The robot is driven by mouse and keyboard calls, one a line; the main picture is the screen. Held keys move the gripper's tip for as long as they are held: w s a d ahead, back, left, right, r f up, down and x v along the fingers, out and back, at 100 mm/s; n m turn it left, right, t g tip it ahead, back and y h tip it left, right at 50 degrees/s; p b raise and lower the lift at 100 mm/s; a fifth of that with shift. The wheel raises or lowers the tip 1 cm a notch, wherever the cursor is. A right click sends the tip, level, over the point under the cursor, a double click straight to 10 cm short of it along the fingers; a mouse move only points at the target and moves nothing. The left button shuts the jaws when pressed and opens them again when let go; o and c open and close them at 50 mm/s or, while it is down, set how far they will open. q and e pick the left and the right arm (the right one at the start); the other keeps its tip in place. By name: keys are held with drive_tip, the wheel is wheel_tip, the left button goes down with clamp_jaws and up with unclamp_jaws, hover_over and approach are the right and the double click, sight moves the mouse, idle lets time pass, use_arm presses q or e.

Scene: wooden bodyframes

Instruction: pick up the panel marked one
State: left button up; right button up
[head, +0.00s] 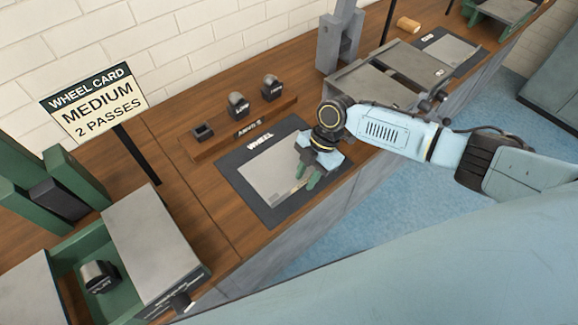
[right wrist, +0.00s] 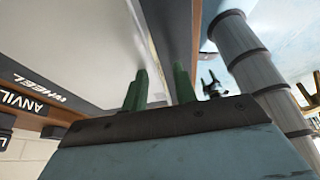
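A flat grey metal panel (head: 268,182) lies on a dark mat (head: 240,188) lettered WHEEL on the wooden bench. I cannot read a number on it. My right gripper (head: 307,176) is at the panel's right edge, on the bench-front side, with its green fingers pointing down. In the right wrist view the two fingers (right wrist: 160,88) stand apart, close to the edge of the pale panel (right wrist: 75,45). The gap looks empty, and I cannot tell whether they touch the panel. My left gripper is out of view.
A wooden rack (head: 235,128) with several dark anvils stands behind the mat. A wheel card sign (head: 95,100) stands at left. A green machine with a grey block (head: 150,245) is front left. A grey metal stand (head: 375,85) is beyond my right arm.

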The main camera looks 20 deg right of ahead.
clamp_jaws()
drive_tip(key=shift+r, duration=0.1)
